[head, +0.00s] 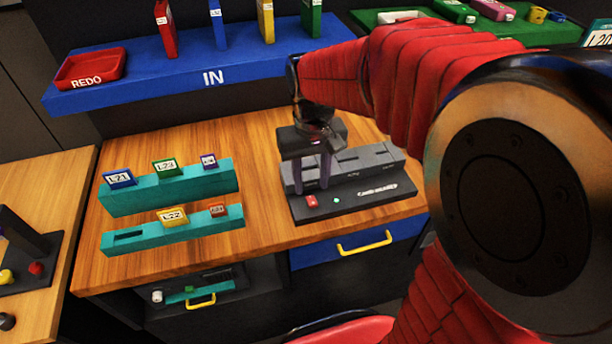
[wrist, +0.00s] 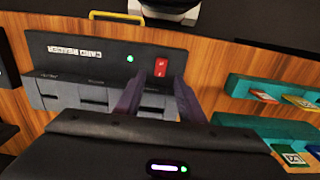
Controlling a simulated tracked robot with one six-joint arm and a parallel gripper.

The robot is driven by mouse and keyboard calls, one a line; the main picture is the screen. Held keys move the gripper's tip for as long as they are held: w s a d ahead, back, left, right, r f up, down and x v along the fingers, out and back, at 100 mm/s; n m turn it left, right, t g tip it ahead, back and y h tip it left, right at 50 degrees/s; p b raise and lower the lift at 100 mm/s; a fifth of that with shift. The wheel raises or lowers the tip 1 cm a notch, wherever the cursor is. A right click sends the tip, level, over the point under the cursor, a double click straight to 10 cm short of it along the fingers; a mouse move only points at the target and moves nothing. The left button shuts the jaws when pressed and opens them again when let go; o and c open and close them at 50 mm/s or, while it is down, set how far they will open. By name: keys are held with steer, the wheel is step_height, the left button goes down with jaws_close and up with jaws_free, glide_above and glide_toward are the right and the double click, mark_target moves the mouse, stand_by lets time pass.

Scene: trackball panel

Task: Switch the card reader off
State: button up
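The card reader (head: 356,198) is a black base with a grey slotted block along its back, on the wooden table. Its red switch (head: 311,201) sits at the front left, beside a lit green light (head: 336,200). The wrist view shows the reader (wrist: 90,56) turned around, with the red switch (wrist: 161,67) and green light (wrist: 129,59) lit. My gripper (head: 317,187) points down over the reader's left end, its two dark purple fingers apart and nothing between them. In the wrist view the fingers (wrist: 157,82) end close to the switch; I cannot tell whether they touch the reader.
Two teal card racks (head: 172,188) with several labelled cards stand left of the reader. A blue shelf (head: 250,72) marked IN, with a red REDO tray (head: 90,70), is behind. A blue drawer (head: 330,252) with a yellow handle is below the table's front edge.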

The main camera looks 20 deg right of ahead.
mark_target(311, 199)
steer(key=shift+f, duration=2.2)
jaws_close()
